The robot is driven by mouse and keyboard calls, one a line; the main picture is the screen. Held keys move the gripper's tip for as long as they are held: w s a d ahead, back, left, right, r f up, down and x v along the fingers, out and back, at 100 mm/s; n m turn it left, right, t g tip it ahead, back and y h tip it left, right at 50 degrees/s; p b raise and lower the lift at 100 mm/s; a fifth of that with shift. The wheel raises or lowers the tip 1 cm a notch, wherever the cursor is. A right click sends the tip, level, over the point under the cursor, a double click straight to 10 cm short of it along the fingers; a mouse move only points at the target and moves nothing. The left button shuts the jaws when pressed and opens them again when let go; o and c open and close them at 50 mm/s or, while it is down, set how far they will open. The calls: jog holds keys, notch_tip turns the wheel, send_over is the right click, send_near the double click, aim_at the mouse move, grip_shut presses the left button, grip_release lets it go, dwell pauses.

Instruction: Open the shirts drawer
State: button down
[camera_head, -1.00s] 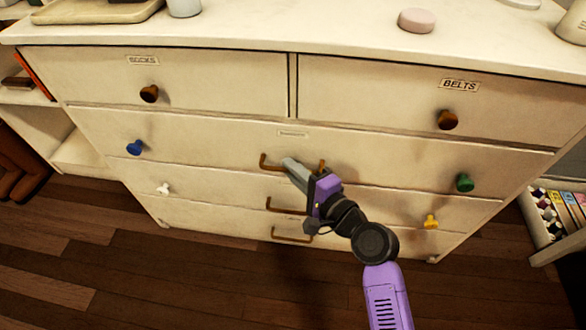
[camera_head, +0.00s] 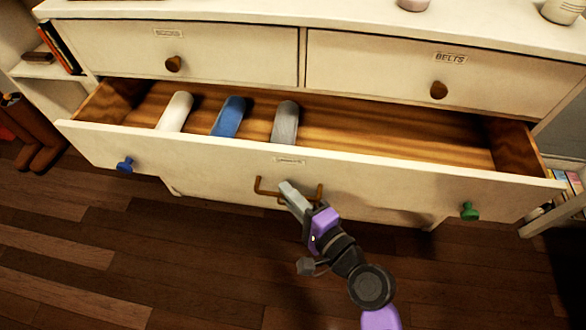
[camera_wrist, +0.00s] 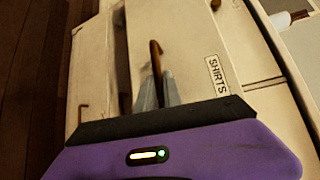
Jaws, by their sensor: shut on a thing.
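The shirts drawer (camera_head: 380,180) is pulled well out of the white dresser, below the two small top drawers. Its inside shows a white, a blue (camera_head: 229,117) and a grey (camera_head: 285,123) folded item at the left and middle. Its front has a brown bar handle (camera_head: 262,190), a blue knob at left and a green knob at right. My gripper (camera_head: 289,194) is shut on the handle. In the wrist view the fingers (camera_wrist: 158,90) close around the handle (camera_wrist: 155,58), beside the label reading SHIRTS (camera_wrist: 216,75).
The socks drawer (camera_head: 225,52) and belts drawer (camera_head: 500,85) above are closed. The lower drawers are mostly hidden under the open one. A shelf with books (camera_head: 60,47) stands at left, brown boots (camera_head: 38,130) on the floor. The wooden floor (camera_head: 190,260) in front is clear.

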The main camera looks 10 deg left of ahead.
jog(key=s, duration=0.7)
jog(key=shift+f, duration=0.1)
jog(key=c, duration=1.5)
grip_release()
jog(key=shift+a, duration=0.1)
jog(key=v, duration=0.7)
jog(key=shift+s+d+p, duration=0.25)
jog(key=shift+d+p, duration=0.05)
